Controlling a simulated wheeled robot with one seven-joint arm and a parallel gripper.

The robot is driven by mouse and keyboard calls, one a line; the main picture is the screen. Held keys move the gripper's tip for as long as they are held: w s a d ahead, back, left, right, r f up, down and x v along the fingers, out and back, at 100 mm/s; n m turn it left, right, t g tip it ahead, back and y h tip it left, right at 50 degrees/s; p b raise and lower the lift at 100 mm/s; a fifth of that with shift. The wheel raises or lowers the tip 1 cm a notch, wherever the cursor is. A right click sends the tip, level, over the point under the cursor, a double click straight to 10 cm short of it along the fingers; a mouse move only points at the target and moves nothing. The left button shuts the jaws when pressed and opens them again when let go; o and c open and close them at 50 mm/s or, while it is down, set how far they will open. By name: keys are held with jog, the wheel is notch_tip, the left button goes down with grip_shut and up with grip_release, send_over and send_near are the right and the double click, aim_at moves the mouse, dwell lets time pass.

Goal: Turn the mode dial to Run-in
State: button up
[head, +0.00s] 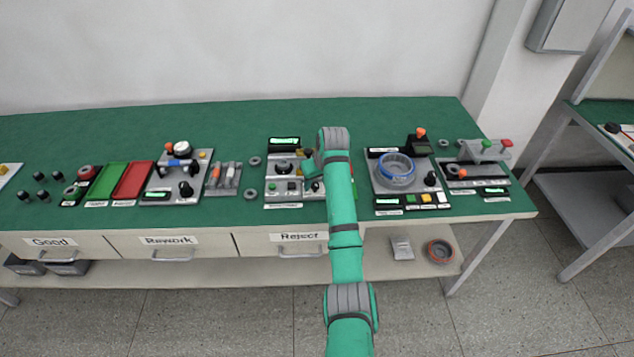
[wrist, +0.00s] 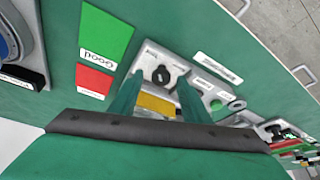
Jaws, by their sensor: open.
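A black knob (wrist: 162,75) on a grey plate shows in the wrist view, just past my fingertips. It also shows in the head view (head: 314,186), at the right end of the middle station, partly behind my arm. I cannot read dial markings, so I cannot tell its setting or whether it is the mode dial. My gripper (wrist: 157,92) is open, its two green fingers apart with nothing visibly held between them. A yellow block (wrist: 157,106) shows between the fingers, lower in the picture. In the head view my arm hides most of the gripper.
Another round black knob (head: 283,167) sits on the middle station. A green plate (wrist: 104,38) labelled Good and a red plate (wrist: 93,81) lie beside the near knob. A station with a blue ring (head: 396,168) stands to the right. Bare green table lies behind the stations.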

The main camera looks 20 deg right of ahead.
jog(key=shift+w+f, duration=0.15)
jog(key=shift+a, duration=0.25)
jog(key=shift+d, duration=0.1)
jog(key=c, duration=1)
jog(key=shift+d, duration=0.2)
jog(key=shift+c, duration=0.2)
